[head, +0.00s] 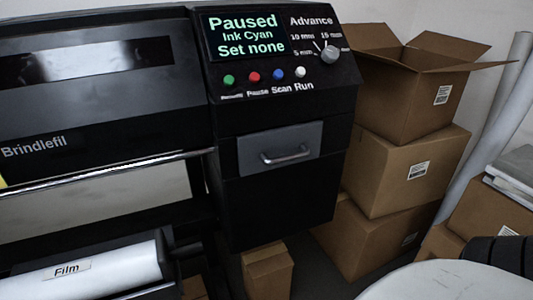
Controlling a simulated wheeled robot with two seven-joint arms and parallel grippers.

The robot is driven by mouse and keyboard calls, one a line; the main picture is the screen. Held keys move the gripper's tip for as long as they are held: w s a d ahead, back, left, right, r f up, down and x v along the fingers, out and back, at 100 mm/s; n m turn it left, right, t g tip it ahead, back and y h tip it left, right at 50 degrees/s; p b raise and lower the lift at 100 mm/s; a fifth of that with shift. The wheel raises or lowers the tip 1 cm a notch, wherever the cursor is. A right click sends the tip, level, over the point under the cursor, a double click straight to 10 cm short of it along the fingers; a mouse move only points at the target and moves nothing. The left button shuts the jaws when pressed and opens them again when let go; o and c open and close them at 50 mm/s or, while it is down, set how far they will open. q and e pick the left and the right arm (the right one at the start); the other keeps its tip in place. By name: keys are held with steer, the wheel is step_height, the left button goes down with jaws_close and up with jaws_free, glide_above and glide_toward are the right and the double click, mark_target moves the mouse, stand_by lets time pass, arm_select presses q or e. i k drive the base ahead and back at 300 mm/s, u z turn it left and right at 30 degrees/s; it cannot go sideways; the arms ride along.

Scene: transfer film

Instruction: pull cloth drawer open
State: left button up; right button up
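The printer's grey drawer front (279,148) sits in the black cabinet below the control panel. It looks closed, flush with the cabinet face. A silver bar handle (286,155) runs across it. No label on the drawer is visible, so I cannot tell from the picture that it holds cloth. Neither of my grippers shows in the head view, and nothing touches the handle.
A white film roll (82,272) lies at lower left. Stacked cardboard boxes (405,170) stand right of the cabinet. A pale round surface (440,282) is at lower right.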

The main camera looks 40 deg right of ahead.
mark_target(261, 151)
steer(key=u, duration=0.05)
steer(key=i, duration=0.3)
steer(key=z, duration=0.8)
